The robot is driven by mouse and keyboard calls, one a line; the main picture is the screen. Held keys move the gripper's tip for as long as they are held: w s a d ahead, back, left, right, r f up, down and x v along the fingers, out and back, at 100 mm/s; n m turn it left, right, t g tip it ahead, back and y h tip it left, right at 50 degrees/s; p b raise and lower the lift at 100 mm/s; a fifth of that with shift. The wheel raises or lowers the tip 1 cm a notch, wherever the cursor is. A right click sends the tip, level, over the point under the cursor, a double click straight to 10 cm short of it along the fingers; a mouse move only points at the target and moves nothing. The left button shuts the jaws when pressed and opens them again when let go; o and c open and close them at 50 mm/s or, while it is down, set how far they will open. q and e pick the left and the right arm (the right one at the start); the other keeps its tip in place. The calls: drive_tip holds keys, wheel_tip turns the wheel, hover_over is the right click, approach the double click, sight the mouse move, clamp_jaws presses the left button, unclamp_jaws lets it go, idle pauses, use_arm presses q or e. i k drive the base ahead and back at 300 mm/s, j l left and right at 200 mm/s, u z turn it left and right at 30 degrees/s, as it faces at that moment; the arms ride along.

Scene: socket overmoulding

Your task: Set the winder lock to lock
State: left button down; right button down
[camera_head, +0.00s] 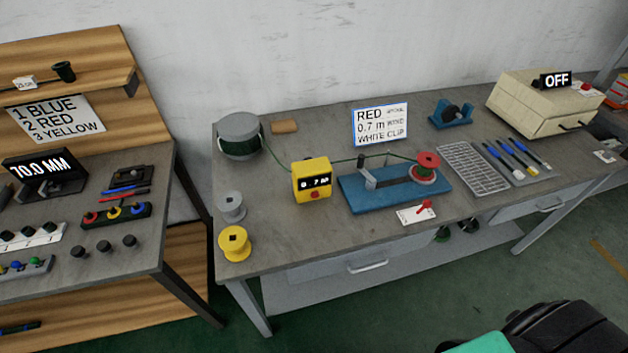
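The winder has a blue base (360,197) on the middle table, with a grey upright post and crank at its left and a red spool (428,160) at its right. A green cord runs from a grey drum (239,134) through a yellow meter (312,182) to the red spool. A small white plate with a red lever (425,207) lies at the winder's front edge; it looks like the winder lock. The lever tilts up to the right. Its plate's lettering is too small to read. Neither of my grippers is in view.
A sign (380,124) reads RED, 0.7 m, WHITE CLIP. Grey (231,206) and yellow (235,243) spools stand at the table's left front. A wire rack (472,168) and pen-like tools are right of the winder. A beige box (545,103) shows OFF.

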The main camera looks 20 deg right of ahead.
sight(427, 203)
drive_tip(key=z, duration=1.55)
